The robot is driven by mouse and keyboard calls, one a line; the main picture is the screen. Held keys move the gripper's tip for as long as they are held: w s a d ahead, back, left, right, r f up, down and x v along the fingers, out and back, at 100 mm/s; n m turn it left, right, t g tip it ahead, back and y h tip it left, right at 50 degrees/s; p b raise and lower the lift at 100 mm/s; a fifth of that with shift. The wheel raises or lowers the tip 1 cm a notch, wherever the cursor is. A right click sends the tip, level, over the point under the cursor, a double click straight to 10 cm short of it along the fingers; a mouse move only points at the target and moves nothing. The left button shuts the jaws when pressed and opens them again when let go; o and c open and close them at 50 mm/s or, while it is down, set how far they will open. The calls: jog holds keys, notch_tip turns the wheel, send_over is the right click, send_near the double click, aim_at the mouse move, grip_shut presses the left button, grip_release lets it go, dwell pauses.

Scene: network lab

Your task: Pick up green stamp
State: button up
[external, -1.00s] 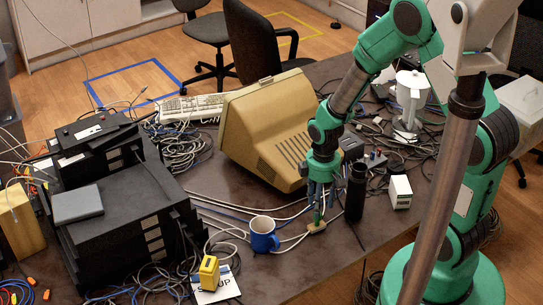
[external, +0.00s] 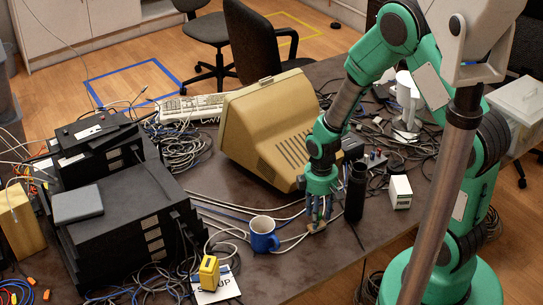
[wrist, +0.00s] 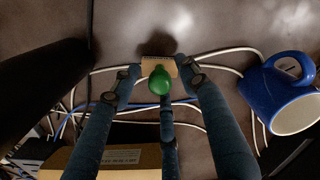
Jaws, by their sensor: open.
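The green stamp (wrist: 160,80) has a round green knob on a tan block and stands upright on the dark table. In the wrist view it sits between the fingers of my gripper (wrist: 162,75). In the external view my gripper (external: 317,222) points down over the stamp, and the stamp's tan base (external: 317,228) shows just below the fingertips. The fingers are open around the knob, with no clear grip on it. The fingers hide most of the knob in the external view.
A blue mug (external: 264,235) stands close to the left of my gripper. A black cylinder (external: 356,192) stands close on the right, with a small white box (external: 400,192) beyond it. A beige monitor (external: 268,125) is behind. Loose cables run around the stamp.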

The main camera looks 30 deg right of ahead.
grip_shut()
jog(key=shift+r, duration=0.15)
dwell(0.4)
jog(key=shift+r+p, duration=0.3)
jog(key=shift+r, duration=0.35)
notch_tip(320, 180, up, 2)
jog(key=shift+r+p, duration=0.15)
jog(key=shift+p, duration=0.3)
jog(key=s+r+p, duration=0.1)
jog(key=s+p, duration=0.1)
jog(key=s, duration=1.4)
jog(key=shift+d, duration=0.45)
